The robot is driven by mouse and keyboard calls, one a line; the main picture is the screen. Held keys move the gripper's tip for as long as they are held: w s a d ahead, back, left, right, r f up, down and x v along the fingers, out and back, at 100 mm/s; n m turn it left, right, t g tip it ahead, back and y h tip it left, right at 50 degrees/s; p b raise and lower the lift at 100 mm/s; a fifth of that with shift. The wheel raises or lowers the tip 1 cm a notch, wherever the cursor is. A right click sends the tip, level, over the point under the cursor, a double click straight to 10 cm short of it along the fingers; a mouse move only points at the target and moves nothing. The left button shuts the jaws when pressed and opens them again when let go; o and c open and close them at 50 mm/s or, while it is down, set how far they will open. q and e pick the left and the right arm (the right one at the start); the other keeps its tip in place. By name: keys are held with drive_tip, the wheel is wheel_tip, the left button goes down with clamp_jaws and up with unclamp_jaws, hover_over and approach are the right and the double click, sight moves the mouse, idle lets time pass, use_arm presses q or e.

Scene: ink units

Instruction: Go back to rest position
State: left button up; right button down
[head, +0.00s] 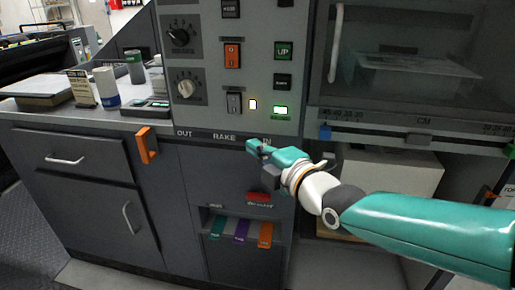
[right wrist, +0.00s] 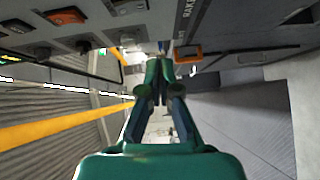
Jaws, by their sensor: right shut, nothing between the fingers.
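My right gripper (head: 254,148) is shut and empty in the head view. Its teal arm comes in from the right, and the fingertips are in front of the machine's front, near the "RAKE" and "IN" labels. In the right wrist view the same gripper (right wrist: 158,68) points away from the camera with its fingers together. The control panel (head: 208,62), with knobs and switches, stands just above the gripper. My left gripper is not in either view.
An orange handle (head: 146,144) sticks out left of the gripper. Below is a slot with coloured tabs (head: 240,230). A counter with bottles, a cup (head: 106,87) and a small device stands at left. An open shelf holds a white box (head: 390,172) behind my right arm.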

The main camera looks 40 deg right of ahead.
idle(0.3)
drive_tip(key=w+a+f+g+y, duration=0.1)
drive_tip(key=w+a+f+g, duration=0.15)
drive_tip(key=f, duration=0.65)
drive_tip(key=w+a+f+g+y, duration=0.15)
drive_tip(key=a+f, duration=0.25)
drive_tip(key=f, duration=0.6)
drive_tip(key=w+a+f+g+y, duration=0.1)
drive_tip(key=a+f+g, duration=0.2)
drive_tip(key=f, duration=0.6)
drive_tip(key=s+a+f+m+g+y, duration=0.1)
drive_tip(key=s+a+f+m+g, duration=0.2)
drive_tip(key=f, duration=0.5)
drive_tip(key=s+a+f+m+g+y, duration=0.1)
drive_tip(key=s+a+f+g, duration=0.1)
drive_tip(key=s+a+f, duration=0.45)
drive_tip(key=s+a+f+m+g, duration=0.3)
drive_tip(key=s+f+m+g, duration=0.2)
drive_tip(key=s+f+m, duration=0.75)
wheel_tip(320, 180, up, 24)
drive_tip(key=w+m+p, duration=0.1)
drive_tip(key=w+p, duration=0.1)
drive_tip(key=p, duration=2.1)
drive_tip(key=shift+w+d+r, duration=0.15)
drive_tip(key=shift+w+r, duration=0.1)
drive_tip(key=shift+m, duration=0.25)
